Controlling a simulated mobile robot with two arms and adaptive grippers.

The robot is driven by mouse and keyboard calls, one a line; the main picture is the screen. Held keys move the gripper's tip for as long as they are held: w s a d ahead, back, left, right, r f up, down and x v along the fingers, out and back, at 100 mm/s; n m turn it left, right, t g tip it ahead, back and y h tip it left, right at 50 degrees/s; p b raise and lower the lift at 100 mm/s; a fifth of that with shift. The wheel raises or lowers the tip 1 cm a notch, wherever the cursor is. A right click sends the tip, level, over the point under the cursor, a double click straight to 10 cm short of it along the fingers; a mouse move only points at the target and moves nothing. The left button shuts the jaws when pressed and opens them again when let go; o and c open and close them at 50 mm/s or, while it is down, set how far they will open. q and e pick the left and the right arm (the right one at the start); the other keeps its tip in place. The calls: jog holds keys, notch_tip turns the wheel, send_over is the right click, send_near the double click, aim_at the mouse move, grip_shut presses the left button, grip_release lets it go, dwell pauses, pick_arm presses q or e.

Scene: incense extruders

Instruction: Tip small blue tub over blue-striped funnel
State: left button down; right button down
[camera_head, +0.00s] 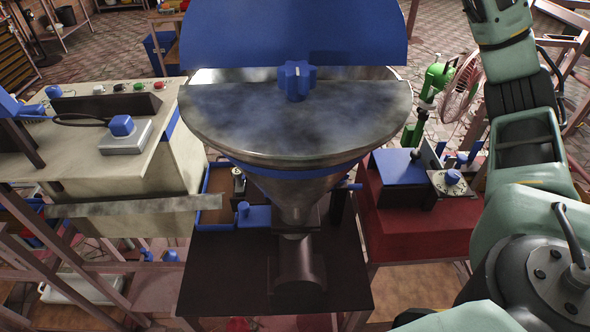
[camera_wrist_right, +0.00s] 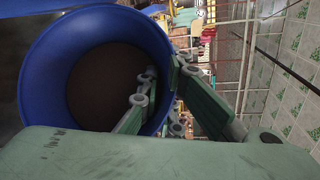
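The blue-striped funnel (camera_head: 298,190) is a wide steel cone with a blue band under its rim, on a dark machine in the middle of the head view. A steel half-lid (camera_head: 300,125) with a blue knob (camera_head: 297,80) covers its near half. A blue panel (camera_head: 295,35) rises behind, hiding part of the far rim. The small blue tub (camera_wrist_right: 50,62) fills the left of the right wrist view, its mouth toward the camera, brown matter inside. My right gripper (camera_wrist_right: 163,95) is on its wall, one finger inside and one outside. My left gripper is in neither view.
A beige control box (camera_head: 110,150) with buttons stands left of the funnel. A red box (camera_head: 420,215) with a blue top stands to its right. A green fan (camera_head: 460,85) is behind that. My right arm runs down the right side of the head view.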

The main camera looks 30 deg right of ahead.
jog(key=shift+s+d+b, duration=0.1)
jog(key=shift+s+b, duration=0.15)
jog(key=shift+b, duration=0.25)
jog(key=shift+s+r+y, duration=0.15)
jog(key=shift+r+y, duration=0.1)
jog(key=shift+y, duration=0.05)
jog(key=shift+w+p, duration=0.2)
jog(key=shift+p, duration=0.4)
jog(key=p, duration=0.1)
jog(key=w+p, duration=0.1)
jog(key=p, duration=0.1)
jog(key=shift+a+f+g+h, duration=0.2)
jog(key=shift+g+h, duration=0.1)
jog(key=shift+h, duration=0.1)
jog(key=shift+w+f, duration=0.1)
jog(key=shift+f, duration=0.1)
jog(key=shift+m, duration=0.3)
